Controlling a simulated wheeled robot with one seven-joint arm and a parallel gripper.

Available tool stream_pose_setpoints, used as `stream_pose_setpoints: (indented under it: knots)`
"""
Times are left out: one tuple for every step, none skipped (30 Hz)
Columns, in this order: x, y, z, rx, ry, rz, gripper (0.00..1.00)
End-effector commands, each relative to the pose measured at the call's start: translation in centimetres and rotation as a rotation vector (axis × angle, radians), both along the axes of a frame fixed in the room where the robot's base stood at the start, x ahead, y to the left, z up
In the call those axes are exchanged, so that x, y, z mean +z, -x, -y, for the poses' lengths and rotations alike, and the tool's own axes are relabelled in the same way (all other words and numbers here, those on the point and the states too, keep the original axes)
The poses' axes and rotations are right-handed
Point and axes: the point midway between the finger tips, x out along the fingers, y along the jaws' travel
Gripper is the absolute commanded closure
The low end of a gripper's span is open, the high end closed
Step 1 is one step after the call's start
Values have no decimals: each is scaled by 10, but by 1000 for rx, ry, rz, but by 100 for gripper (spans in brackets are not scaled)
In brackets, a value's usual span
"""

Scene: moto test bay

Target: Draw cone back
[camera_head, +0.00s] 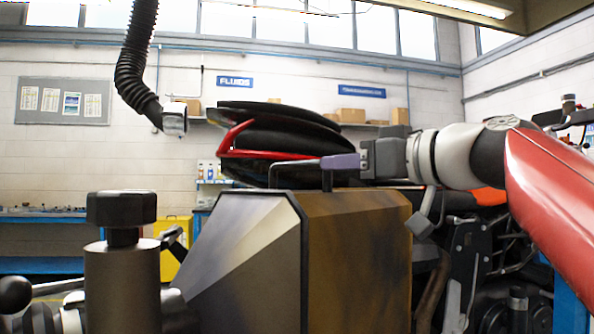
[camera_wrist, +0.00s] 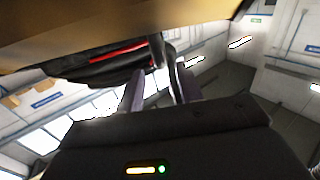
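My gripper (camera_head: 322,162) reaches in from the right, level with the top of a big dark and rust-brown housing with slanted faces (camera_head: 357,250). A thin dark bent handle (camera_head: 272,176) stands on the housing, and my purple fingertips are at its right end. In the wrist view the fingers of my gripper (camera_wrist: 160,80) are apart, with a dark bar (camera_wrist: 172,70) between them. The bar lies nearer the right finger; I cannot tell whether it touches. I cannot pick out a cone for certain; the housing may hide it.
A ribbed hose (camera_head: 135,60) hangs at upper left. A dark knob on a cylinder (camera_head: 121,208) stands at front left. Motorcycle parts (camera_head: 470,260) are at right, below my arm.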

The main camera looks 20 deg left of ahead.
Motion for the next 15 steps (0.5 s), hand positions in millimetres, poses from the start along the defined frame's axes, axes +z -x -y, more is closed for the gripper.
stream_pose_setpoints:
  knots:
    - [1,-2,-4,5,-1,-1,64]
    - [1,-3,-7,5,-1,-1,64]
    - [2,-5,-12,6,-2,0,64]
    - [2,-6,-15,7,-2,-1,64]
    - [3,-8,-20,6,-2,-1,64]
    - [2,-11,-26,6,-1,-2,64]
    - [2,-14,-31,6,0,-3,64]
    - [3,-17,-35,6,-1,-3,64]
    - [3,-19,-41,6,-1,-3,64]
    - [2,-21,-45,6,-1,-3,64]
    - [2,-23,-49,5,0,-3,64]
    - [2,-26,-54,5,0,-3,64]
    - [2,-27,-57,4,-1,-3,64]
    - [2,-28,-60,4,-2,-2,64]
    - [2,-30,-63,4,-1,-3,64]
